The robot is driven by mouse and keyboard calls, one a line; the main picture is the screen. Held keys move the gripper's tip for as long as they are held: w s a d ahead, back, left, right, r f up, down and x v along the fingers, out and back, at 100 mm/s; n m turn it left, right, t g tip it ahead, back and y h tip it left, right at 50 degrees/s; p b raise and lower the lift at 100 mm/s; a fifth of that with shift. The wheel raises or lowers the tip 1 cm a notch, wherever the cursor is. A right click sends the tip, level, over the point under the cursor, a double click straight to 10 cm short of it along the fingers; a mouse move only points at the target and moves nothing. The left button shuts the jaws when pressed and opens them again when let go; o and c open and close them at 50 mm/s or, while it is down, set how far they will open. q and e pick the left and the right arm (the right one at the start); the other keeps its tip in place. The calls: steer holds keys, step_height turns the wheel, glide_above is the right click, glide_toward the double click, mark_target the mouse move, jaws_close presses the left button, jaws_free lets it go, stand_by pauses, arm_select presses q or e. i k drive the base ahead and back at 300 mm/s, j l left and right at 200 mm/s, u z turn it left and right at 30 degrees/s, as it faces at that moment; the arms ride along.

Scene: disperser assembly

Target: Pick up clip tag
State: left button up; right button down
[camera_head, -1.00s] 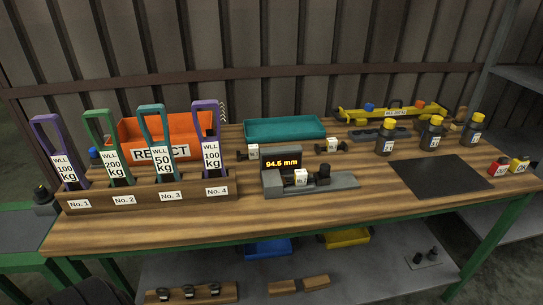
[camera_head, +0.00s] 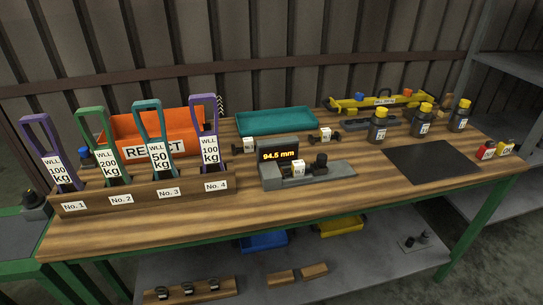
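No part can be named the clip tag for certain. A small red piece (camera_head: 486,150) and a small yellow piece (camera_head: 505,148), each with a white label, sit at the right end of the wooden table (camera_head: 330,205). On the left, several coloured sling loops with white WLL tags stand in a wooden rack (camera_head: 145,198) numbered No. 1 to No. 4; the purple loop at No. 4 (camera_head: 207,104) reads 100 kg. Neither of my grippers is in view.
A gauge (camera_head: 305,175) reading 94.5 mm stands mid-table. Behind are an orange REJECT bin (camera_head: 120,131), a teal tray (camera_head: 275,121) and a yellow beam (camera_head: 350,104). Black bottles (camera_head: 377,131) with yellow caps stand beyond a dark mat (camera_head: 435,170). The front strip of table is clear.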

mark_target(486, 152)
steer(key=z, duration=1.35)
